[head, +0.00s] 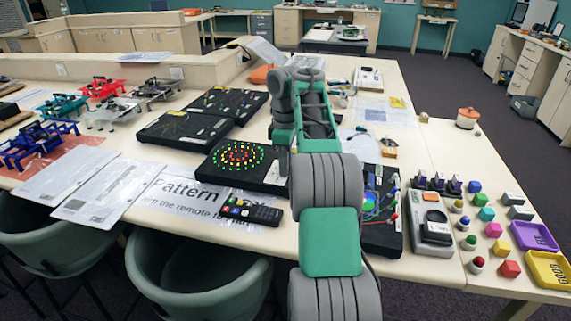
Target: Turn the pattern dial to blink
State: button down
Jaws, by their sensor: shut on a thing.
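The black display board (222,178) lies flat on the long table, left of my arm. Its round light pattern (238,156) shows lit red, yellow and green dots in rings. My gripper (281,166) points down at the board's right end and is shut on the pattern dial there. The dial itself is hidden by my gripper and arm, so its setting cannot be read.
A remote (250,210) lies on a "Pattern" sheet (190,192) in front of the board. Two more black boards (184,128) lie behind it. A wired board (381,238) and a grey device (431,235) are right of my arm. Chairs (200,270) line the front edge.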

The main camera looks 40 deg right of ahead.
jog(key=c, duration=1.1)
grip_release()
notch_tip(320, 180, up, 8)
jog(key=p, duration=0.7)
jog(key=shift+f, duration=0.1)
